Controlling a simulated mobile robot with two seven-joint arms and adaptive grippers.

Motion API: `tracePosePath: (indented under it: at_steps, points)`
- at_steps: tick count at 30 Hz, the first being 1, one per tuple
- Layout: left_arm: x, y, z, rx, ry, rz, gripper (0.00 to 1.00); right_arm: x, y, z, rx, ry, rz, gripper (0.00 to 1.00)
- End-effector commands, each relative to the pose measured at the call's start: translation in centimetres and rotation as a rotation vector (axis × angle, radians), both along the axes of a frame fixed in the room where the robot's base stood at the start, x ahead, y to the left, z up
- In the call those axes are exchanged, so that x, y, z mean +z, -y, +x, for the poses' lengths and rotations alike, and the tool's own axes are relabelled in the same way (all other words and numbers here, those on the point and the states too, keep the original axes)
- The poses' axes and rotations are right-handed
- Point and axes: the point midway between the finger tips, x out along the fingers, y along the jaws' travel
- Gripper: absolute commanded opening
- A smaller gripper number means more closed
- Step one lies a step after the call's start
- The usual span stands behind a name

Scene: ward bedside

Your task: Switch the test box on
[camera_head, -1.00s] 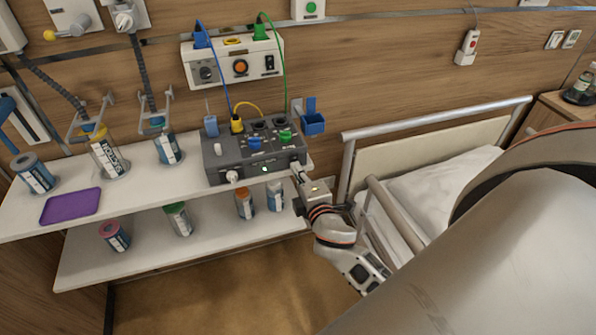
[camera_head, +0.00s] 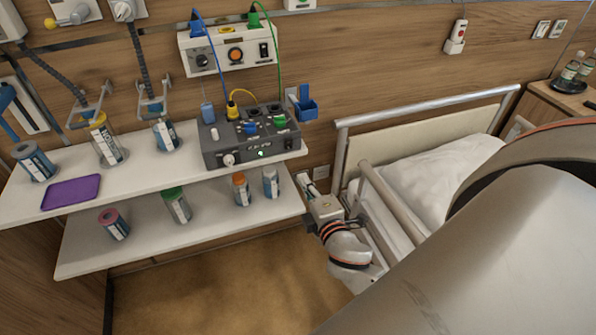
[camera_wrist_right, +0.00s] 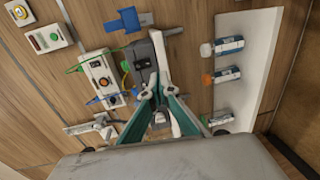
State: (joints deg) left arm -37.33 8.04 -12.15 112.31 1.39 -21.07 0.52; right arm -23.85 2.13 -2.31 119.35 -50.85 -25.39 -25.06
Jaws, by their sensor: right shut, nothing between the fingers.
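The test box (camera_head: 212,158) is a dark grey unit at the right end of the upper shelf. Blue, yellow and green plugs sit in its top. A small green light (camera_head: 261,154) glows on its front, beside a white knob (camera_head: 229,160). In the right wrist view the grey box (camera_wrist_right: 141,62) lies beyond the fingers, partly hidden by them. My right gripper (camera_head: 303,181) is shut and empty, below and right of the box and apart from it. Its teal fingers (camera_wrist_right: 160,84) converge in the wrist view. My left gripper is not in view.
A white wall unit (camera_head: 222,60) with a cabled plug hangs above the box. Several jars and a purple tray (camera_head: 70,192) stand on the shelves (camera_head: 140,180). The bed rail (camera_head: 430,107) is close right of my right gripper. Open floor lies below.

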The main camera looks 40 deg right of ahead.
Motion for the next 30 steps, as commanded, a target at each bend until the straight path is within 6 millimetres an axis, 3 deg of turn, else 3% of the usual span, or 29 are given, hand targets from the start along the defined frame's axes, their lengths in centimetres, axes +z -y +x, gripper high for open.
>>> tracePosePath:
  at_steps: [3,9,30]
  points:
    - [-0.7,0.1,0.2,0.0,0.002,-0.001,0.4,-0.5,-0.5,-1.9,0.0,-0.002,0.003,0.0]
    - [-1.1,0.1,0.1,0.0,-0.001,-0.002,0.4,-0.5,-0.9,-3.3,0.0,0.001,0.002,0.0]
    - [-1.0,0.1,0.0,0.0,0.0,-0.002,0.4,-0.9,-1.3,-3.6,0.007,-0.006,0.029,0.0]
